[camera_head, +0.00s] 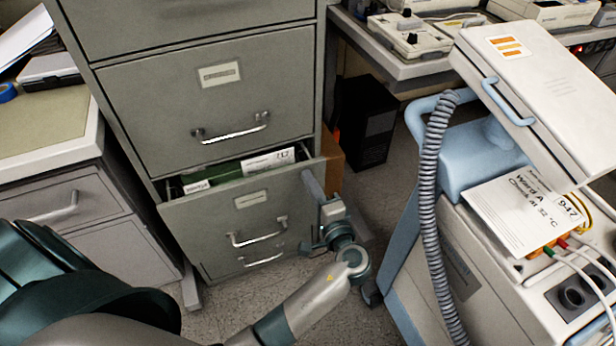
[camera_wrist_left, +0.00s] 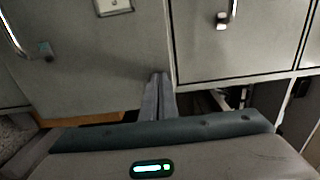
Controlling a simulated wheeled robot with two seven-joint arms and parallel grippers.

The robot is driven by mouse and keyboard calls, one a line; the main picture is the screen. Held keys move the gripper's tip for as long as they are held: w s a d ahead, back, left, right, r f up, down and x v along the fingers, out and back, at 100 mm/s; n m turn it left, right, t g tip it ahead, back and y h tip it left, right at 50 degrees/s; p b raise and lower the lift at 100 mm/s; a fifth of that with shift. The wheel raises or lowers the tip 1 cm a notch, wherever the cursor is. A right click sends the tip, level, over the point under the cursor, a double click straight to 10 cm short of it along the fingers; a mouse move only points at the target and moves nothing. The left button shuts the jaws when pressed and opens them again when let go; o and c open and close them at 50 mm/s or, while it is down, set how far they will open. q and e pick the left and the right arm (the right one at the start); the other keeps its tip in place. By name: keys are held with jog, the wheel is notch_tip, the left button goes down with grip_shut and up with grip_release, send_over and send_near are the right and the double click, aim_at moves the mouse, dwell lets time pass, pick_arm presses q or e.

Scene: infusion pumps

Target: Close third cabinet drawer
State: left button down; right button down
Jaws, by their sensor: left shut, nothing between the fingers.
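The grey filing cabinet (camera_head: 210,110) stands at the upper left of the head view. Its third drawer (camera_head: 215,225) is partly pulled out, with files and white labelled dividers (camera_head: 235,170) showing in the gap behind its front. The drawer front has a label holder and a metal handle. My left gripper (camera_head: 309,178) is at the right edge of this drawer front, its fingers shut and empty. In the left wrist view the closed fingers (camera_wrist_left: 158,80) reach up against or just in front of grey panels; I cannot tell if they touch. My right gripper is not in view.
The closed drawer (camera_head: 180,95) above has its own handle. A blue-and-white medical cart (camera_head: 450,170) with a coiled grey hose stands close on the right. A desk with drawers (camera_head: 65,200) is at the left. Some bare floor (camera_head: 240,310) shows in front.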

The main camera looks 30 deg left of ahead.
aim_at(292, 148)
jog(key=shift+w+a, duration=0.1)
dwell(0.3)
pick_arm(q)
jog(key=x, duration=0.9)
jog(key=shift+w+a+r+b, duration=0.15)
jog(key=shift+w+a+b, duration=0.05)
jog(key=shift+b, duration=0.1)
jog(key=shift+r, duration=0.2)
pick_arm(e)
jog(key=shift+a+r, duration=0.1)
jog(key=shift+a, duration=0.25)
